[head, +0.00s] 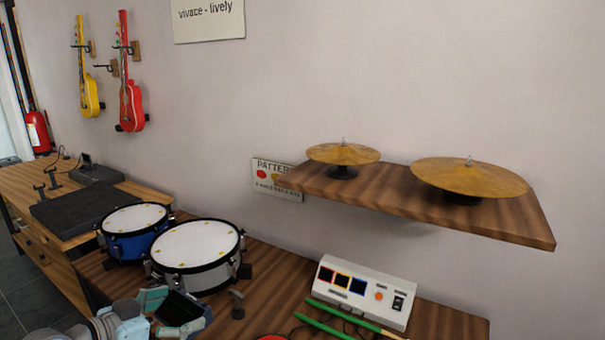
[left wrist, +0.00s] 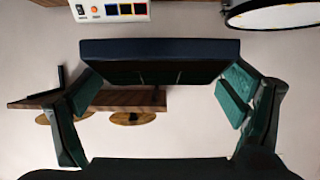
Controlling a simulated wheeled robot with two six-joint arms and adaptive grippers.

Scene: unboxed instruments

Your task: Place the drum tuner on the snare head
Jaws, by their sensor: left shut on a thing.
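My left gripper (head: 178,312) is low in the head view, in front of the drums. It is shut on a dark box-like thing (head: 180,307), probably the drum tuner. In the left wrist view this dark block (left wrist: 160,62) spans the space between the two teal finger pads. The silver-shelled drum, probably the snare (head: 197,256), stands beyond the gripper with its white head facing up and bare but for small yellow marks. Part of a drum (left wrist: 285,14) shows at the top right of the left wrist view. The held thing is apart from the drum. My right gripper is not in view.
A blue drum (head: 135,230) stands left of the silver one. A small dark T-shaped piece (head: 237,304) stands on the wooden table right of my gripper. A white control box (head: 364,290) and green sticks (head: 330,328) lie further right. A cymbal shelf (head: 430,205) juts from the wall.

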